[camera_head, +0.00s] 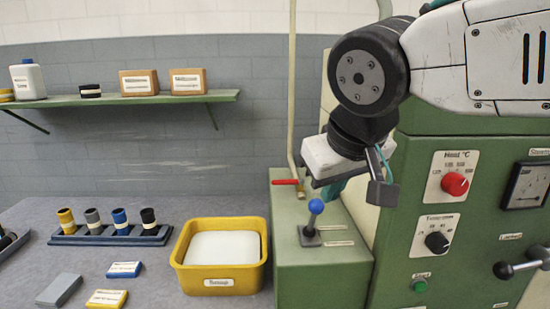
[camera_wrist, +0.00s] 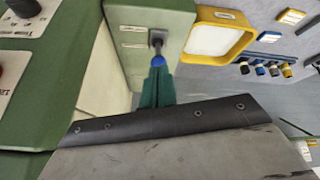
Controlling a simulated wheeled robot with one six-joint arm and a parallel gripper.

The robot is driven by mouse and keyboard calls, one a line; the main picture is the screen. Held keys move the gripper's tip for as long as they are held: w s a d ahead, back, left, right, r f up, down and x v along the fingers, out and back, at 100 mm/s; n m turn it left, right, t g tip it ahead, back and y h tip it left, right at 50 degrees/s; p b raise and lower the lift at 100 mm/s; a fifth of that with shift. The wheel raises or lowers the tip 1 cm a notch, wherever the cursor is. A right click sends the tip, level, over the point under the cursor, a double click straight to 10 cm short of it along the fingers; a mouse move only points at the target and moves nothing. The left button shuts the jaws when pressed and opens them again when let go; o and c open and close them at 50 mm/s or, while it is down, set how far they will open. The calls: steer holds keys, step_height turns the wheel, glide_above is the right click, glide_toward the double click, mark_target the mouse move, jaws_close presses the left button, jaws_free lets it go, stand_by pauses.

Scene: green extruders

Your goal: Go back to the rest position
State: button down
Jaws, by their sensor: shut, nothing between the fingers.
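My gripper (camera_head: 333,188) hangs at the end of my arm, in front of the green machine in the head view. Its teal fingers (camera_wrist: 157,84) are shut with nothing between them. A lever with a blue ball knob (camera_head: 316,206) stands on the low green box just below and left of the fingertips. In the wrist view the blue knob (camera_wrist: 158,60) shows right at the fingertips. I cannot tell whether they touch it.
The green machine (camera_head: 410,260) carries a red knob (camera_head: 455,184), a black knob (camera_head: 436,242) and a gauge (camera_head: 529,185). A red-handled valve (camera_head: 286,182) is left of my gripper. A yellow bin (camera_head: 180,255) and a rack (camera_head: 110,237) stand on the bench, below a shelf (camera_head: 110,101).

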steer(key=s+d+f+m+g, duration=0.3)
steer(key=s+d+f+g, duration=0.1)
steer(key=s+d+f, duration=0.7)
steer(key=s+d, duration=0.2)
steer(key=d, duration=0.1)
steer(key=shift+s+g, duration=0.2)
steer(key=shift+g, duration=0.1)
steer(key=shift+f, duration=0.1)
